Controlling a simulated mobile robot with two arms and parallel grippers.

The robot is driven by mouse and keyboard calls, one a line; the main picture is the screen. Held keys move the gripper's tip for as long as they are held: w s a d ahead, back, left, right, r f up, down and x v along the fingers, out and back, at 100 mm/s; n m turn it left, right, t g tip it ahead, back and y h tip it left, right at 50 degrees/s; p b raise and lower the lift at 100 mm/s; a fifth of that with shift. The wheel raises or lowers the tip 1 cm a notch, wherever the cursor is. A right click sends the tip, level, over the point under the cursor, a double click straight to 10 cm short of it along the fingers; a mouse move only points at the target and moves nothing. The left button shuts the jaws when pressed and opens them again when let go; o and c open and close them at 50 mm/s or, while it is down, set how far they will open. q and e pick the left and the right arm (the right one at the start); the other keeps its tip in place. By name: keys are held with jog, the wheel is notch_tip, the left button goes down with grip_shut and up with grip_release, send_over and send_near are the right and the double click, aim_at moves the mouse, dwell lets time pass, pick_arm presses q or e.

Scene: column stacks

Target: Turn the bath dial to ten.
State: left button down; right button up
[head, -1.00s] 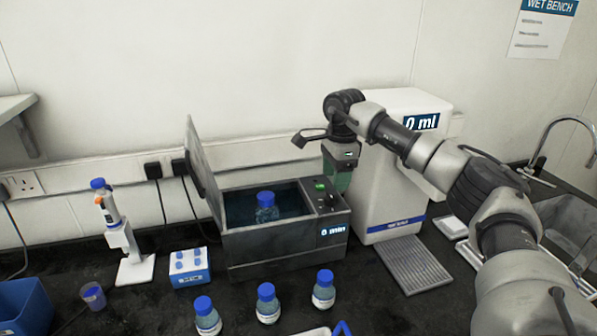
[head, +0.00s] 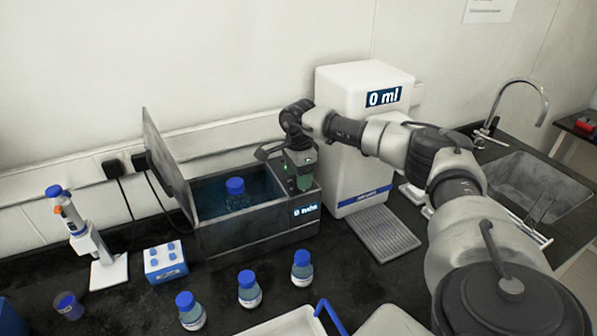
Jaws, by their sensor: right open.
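The bath (head: 250,236) is a dark grey box with its lid (head: 167,165) raised and water inside. A blue-capped bottle (head: 236,195) stands in the water. The bath's small display (head: 305,210) reads 0, with blurred letters after it. My right gripper (head: 303,185) is open, pointing down at the control panel on the bath's right end. It covers the spot of the dial, so I cannot see the dial or tell whether the fingers touch it. My left gripper is out of view.
A white dispenser (head: 340,125) showing 0 ml stands close on the right, with a ribbed drip tray (head: 382,234) before it. Blue-capped bottles (head: 248,289) stand in front of the bath. A pipette stand (head: 108,272) and blue-white rack (head: 165,262) are at left.

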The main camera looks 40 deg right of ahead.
jog(key=shift+s+f, duration=0.1)
jog(key=shift+f, duration=0.1)
jog(key=c, duration=0.9)
